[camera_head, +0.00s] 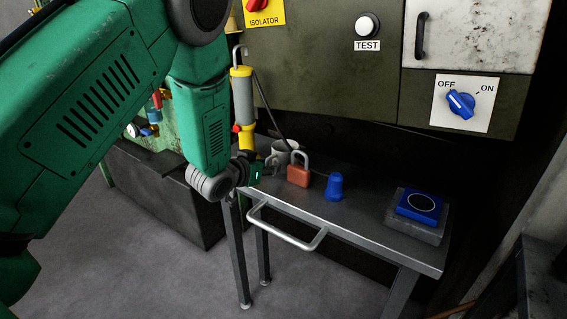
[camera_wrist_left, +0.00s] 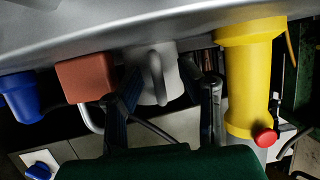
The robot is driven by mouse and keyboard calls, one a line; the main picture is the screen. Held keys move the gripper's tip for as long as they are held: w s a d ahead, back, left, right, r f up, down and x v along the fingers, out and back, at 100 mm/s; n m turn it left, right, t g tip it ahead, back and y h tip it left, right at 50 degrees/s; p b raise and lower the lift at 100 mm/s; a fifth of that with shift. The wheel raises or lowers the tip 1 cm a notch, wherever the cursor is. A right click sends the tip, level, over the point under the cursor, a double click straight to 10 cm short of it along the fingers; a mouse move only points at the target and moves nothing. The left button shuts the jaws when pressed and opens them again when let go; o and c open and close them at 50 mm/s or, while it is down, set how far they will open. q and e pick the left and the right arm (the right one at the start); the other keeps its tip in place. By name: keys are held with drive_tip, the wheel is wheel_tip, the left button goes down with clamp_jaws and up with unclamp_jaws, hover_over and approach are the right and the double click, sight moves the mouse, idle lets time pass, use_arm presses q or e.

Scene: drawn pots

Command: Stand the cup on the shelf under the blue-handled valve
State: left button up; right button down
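A grey cup (camera_head: 285,150) stands at the back left of the metal table, partly hidden behind a padlock and my gripper. In the left wrist view the cup (camera_wrist_left: 157,75) appears upside down, its handle facing the camera, between the two fingers. My left gripper (camera_head: 264,168) is at the table's left end; in its wrist view the fingers (camera_wrist_left: 162,88) are spread either side of the cup. Contact with it cannot be made out. A small blue handle (camera_head: 148,131) shows on green equipment at left, partly behind my arm. A dark ledge (camera_head: 150,165) lies below it. My right gripper is not in view.
An orange padlock (camera_head: 299,175) stands close right of the gripper, with a blue object (camera_head: 334,187) beyond it. A blue-topped block (camera_head: 420,207) sits at the table's right. A rail (camera_head: 290,238) juts from the front.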

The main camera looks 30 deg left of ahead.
use_arm(q)
clamp_jaws()
wheel_tip(320, 180, up, 10)
drive_tip(key=shift+f+p, duration=0.1)
drive_tip(key=shift+p, duration=1.05)
